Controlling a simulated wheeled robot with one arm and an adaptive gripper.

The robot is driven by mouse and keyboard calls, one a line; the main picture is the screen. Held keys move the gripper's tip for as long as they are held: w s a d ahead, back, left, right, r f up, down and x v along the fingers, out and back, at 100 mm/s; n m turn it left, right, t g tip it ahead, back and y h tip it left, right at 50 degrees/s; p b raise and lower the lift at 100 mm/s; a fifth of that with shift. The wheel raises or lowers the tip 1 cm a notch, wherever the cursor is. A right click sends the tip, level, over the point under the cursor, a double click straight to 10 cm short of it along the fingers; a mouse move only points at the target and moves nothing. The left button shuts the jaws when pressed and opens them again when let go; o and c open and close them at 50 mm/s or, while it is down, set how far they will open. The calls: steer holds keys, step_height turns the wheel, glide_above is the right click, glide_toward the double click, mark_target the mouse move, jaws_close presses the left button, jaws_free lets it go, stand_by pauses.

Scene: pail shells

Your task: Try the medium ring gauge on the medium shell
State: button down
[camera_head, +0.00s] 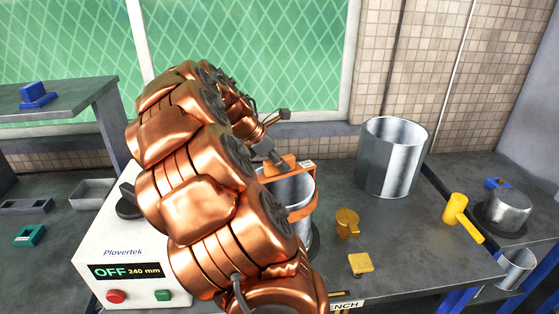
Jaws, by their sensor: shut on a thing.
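A medium grey metal shell (293,188) stands upright on the bench, left of the large shell, partly hidden behind my copper arm. An orange ring gauge (311,209) shows at this shell, with one band across its front side and a flat orange part near its back rim. My gripper (276,161) is at the back rim, shut on the gauge's flat orange part. The gauge's left side is hidden by my arm, so I cannot tell whether it sits fully around the shell or how level it is.
A large open shell (390,160) stands behind to the right. A yellow mallet (457,213), yellow pieces (360,263) and a dark round stand with a metal block (505,209) lie to the right. A small shell (515,270) is at far right. A white Plovertek machine (130,250) reads OFF.

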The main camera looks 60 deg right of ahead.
steer(key=shift+f, duration=1.1)
steer(key=shift+r, duration=0.15)
stand_by(0.5)
steer(key=shift+r+p, duration=1.8)
steer(key=shift+r, duration=4.05)
